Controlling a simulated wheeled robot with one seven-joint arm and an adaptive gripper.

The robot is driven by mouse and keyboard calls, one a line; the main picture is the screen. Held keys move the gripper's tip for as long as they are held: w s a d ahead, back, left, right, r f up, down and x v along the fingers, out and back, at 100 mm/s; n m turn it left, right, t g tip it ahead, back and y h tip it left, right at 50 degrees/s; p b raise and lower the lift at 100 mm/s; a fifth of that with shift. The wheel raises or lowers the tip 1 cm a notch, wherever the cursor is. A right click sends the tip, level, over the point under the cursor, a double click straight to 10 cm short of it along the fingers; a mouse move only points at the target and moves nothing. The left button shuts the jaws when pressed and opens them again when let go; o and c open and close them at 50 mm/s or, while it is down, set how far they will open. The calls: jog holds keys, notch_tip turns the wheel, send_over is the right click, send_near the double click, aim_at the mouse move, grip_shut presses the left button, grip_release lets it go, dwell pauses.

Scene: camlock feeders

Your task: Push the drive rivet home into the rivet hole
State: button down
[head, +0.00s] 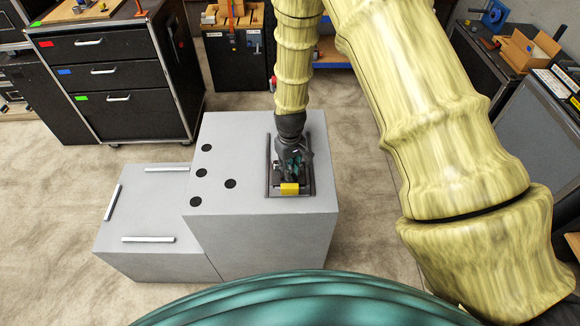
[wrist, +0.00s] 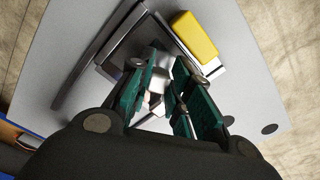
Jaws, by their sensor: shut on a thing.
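My gripper (head: 292,168) points down over a dark-framed fixture (head: 268,178) on the grey block's top. In the wrist view, its green-padded fingers (wrist: 167,68) reach down to the fixture. They are shut on a small metallic piece (wrist: 155,98), which I take to be the drive rivet. The fingers hide most of it. I cannot make out the rivet hole, nor whether the rivet sits in it.
The grey block (head: 250,225) has several black discs (head: 230,184) left of the fixture. A lower grey step (head: 140,210) with white bars adjoins it on the left. A black drawer cabinet (head: 110,75) stands at the back left. The floor between is clear.

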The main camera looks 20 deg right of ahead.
jog(key=shift+f+b, duration=0.55)
jog(key=shift+f, duration=0.4)
jog(key=c, duration=1.2)
grip_release()
jog(key=shift+c, duration=0.2)
jog(key=shift+r, duration=0.1)
notch_tip(320, 180, up, 16)
jog(key=p, duration=0.3)
